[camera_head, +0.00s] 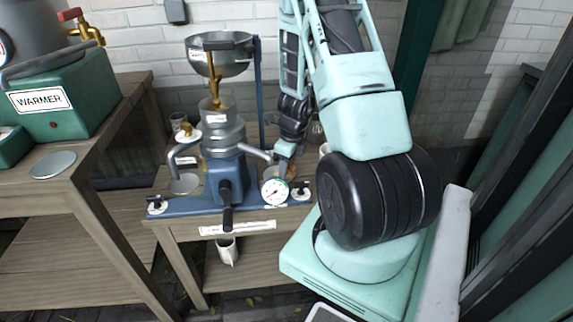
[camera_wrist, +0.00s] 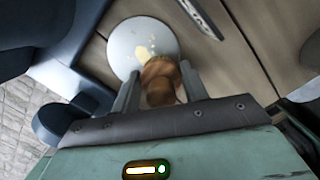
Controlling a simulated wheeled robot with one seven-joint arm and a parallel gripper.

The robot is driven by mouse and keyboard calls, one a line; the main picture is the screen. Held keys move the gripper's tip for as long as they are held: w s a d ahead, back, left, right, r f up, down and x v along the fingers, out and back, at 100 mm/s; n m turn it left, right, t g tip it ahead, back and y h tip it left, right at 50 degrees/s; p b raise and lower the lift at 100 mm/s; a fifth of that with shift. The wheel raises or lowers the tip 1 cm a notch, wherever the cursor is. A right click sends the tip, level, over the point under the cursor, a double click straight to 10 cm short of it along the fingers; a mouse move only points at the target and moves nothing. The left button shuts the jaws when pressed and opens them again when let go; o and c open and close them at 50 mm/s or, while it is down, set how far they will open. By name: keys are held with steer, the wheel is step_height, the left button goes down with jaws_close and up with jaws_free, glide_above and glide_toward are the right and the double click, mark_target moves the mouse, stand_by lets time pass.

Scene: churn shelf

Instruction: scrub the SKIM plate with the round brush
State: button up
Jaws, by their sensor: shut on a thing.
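My gripper (camera_wrist: 160,88) is shut on the round brush (camera_wrist: 160,78), a brown wooden piece between its two fingers. Beneath and beyond the brush lies a round pale plate (camera_wrist: 125,50) with a few yellowish smears near the brush. The brush overlaps the plate's edge in the wrist view; whether it touches the plate I cannot tell. In the head view my gripper (camera_head: 284,168) is low at the right spout of the separator, partly hidden by my arm. A grey plate (camera_head: 185,184) lies under the left spout. No SKIM lettering is readable, so which plate bears that name is unclear.
The blue-based separator (camera_head: 228,180) stands close to my gripper, with a pressure gauge (camera_head: 275,191) in front. A label strip (camera_wrist: 203,18) is near the plate. A WARMER box (camera_head: 62,100) and another grey disc (camera_head: 53,165) are on the left table. A white cup (camera_head: 227,251) stands below.

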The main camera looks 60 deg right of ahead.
mark_target(265, 176)
steer(key=shift+w+a+f+p, duration=0.2)
steer(key=shift+w+a+p, duration=0.15)
steer(key=shift+w+a, duration=0.7)
steer(key=shift+w+a+f, duration=0.1)
steer(key=shift+a, duration=0.15)
steer(key=shift+c, duration=0.5)
steer(key=shift+w+a+p, duration=0.8)
steer(key=shift+w+a, duration=0.2)
steer(key=shift+w, duration=0.2)
steer(key=shift+c, duration=0.6)
steer(key=shift+r, duration=0.2)
step_height(265, 176, up, 2)
steer(key=shift+w+d+r+p, duration=0.1)
steer(key=shift+r+p, duration=0.05)
steer(key=shift+p, duration=1)
step_height(265, 176, up, 4)
steer(key=p, duration=0.3)
steer(key=shift+d+p, duration=0.1)
steer(key=shift+p, duration=0.2)
